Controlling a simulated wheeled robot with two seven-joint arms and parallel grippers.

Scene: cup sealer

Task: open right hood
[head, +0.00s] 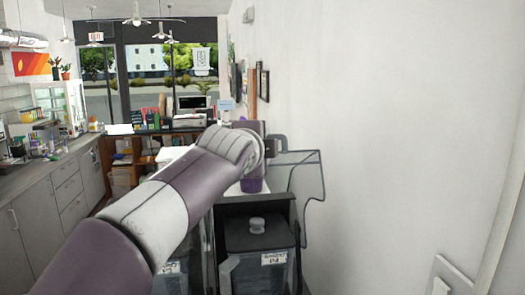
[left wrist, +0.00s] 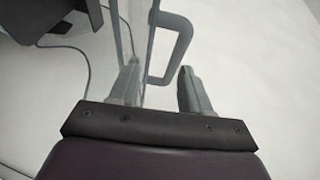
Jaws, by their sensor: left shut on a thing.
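The right hood is a clear panel with a dark outline (head: 308,178) that stands out to the right of the black-topped unit in the head view. In the left wrist view its clear panel edge (left wrist: 132,30) runs up beside a grey loop handle (left wrist: 182,45). My left gripper (left wrist: 160,88) has one finger on each side of the handle's lower part and is shut on it. In the head view the left gripper (head: 278,144) is small and partly hidden by my arm, at the hood's upper left corner. My right gripper is not in view.
A black-lidded bin with a knob (head: 257,227) stands below the hood. A white wall (head: 420,130) closes off the right side, with some free room between it and the hood. Grey cabinets (head: 45,215) line the left. A thin cable (left wrist: 75,48) shows in the left wrist view.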

